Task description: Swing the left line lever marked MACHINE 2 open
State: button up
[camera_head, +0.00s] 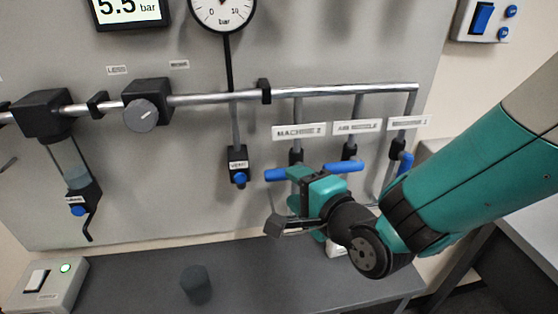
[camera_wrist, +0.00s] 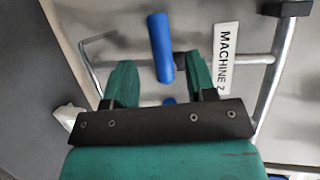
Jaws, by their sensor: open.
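The MACHINE 2 lever is a blue handle (camera_head: 275,174) lying crosswise below the white MACHINE 2 label (camera_head: 299,131); my gripper hides part of it. In the wrist view the blue handle (camera_wrist: 160,47) shows between and ahead of my two green fingers, nearer the right one. The label (camera_wrist: 226,58) is to the right, turned sideways. My gripper (camera_head: 288,188) is in front of the lever, facing the panel. It is open, with fingers (camera_wrist: 163,80) apart. Whether a finger touches the handle, I cannot tell.
Beside it are the AIR NOZZLE lever (camera_head: 344,167), lying crosswise, and a third blue lever (camera_head: 405,163), hanging upright. A steel pipe (camera_head: 335,90) runs above. A dark cylinder (camera_head: 196,284) stands on the grey bench (camera_head: 250,275). A VENT valve (camera_head: 238,170) is to the left.

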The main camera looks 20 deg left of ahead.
aim_at(282, 178)
jog(key=p+x, duration=0.1)
jog(key=x, duration=0.5)
jog(key=shift+w+a+p, duration=0.2)
jog(key=shift+p, duration=0.2)
jog(key=shift+c, duration=0.5)
grip_shut()
